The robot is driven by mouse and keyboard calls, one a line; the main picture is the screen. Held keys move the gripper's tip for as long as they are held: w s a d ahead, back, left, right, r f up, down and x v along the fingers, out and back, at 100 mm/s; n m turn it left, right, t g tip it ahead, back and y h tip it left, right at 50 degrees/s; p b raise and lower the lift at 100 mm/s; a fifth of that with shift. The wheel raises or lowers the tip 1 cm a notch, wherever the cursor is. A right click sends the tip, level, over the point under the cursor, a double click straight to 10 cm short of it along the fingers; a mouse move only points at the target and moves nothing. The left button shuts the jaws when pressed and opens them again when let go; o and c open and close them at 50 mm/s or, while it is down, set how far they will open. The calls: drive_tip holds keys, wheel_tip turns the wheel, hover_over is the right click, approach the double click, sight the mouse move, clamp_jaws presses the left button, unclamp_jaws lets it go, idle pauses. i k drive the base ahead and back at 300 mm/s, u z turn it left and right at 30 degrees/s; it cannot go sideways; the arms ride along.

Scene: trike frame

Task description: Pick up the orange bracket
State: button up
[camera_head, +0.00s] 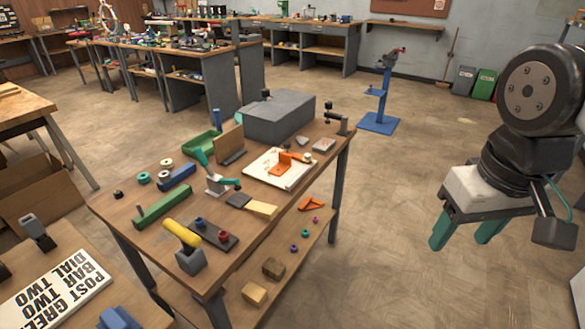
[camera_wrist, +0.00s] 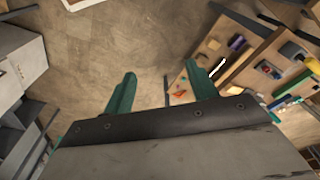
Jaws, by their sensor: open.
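An orange L-shaped bracket (camera_head: 283,165) sits on a white board (camera_head: 296,178) on the near wooden workbench. A second orange piece, flat and triangular (camera_head: 311,204), lies on the bench's lower shelf, just past the top's right edge. My gripper (camera_head: 463,238) hangs right of the bench over open floor, well apart from both orange pieces. Its green fingers are spread and empty, and show in the wrist view too (camera_wrist: 160,70).
A grey box (camera_head: 280,117) stands at the bench's back. A toggle clamp (camera_head: 219,184), a yellow-handled tool (camera_head: 183,236) and a green bar (camera_head: 161,207) share the top. The lower shelf holds wooden blocks (camera_head: 254,293) and small coloured rings. Floor between bench and gripper is clear.

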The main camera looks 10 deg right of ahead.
sight(284, 163)
drive_tip(key=z, duration=0.05)
drive_tip(key=k, duration=0.45)
drive_tip(key=u, duration=0.35)
drive_tip(key=i, duration=1.25)
drive_tip(key=z, duration=0.45)
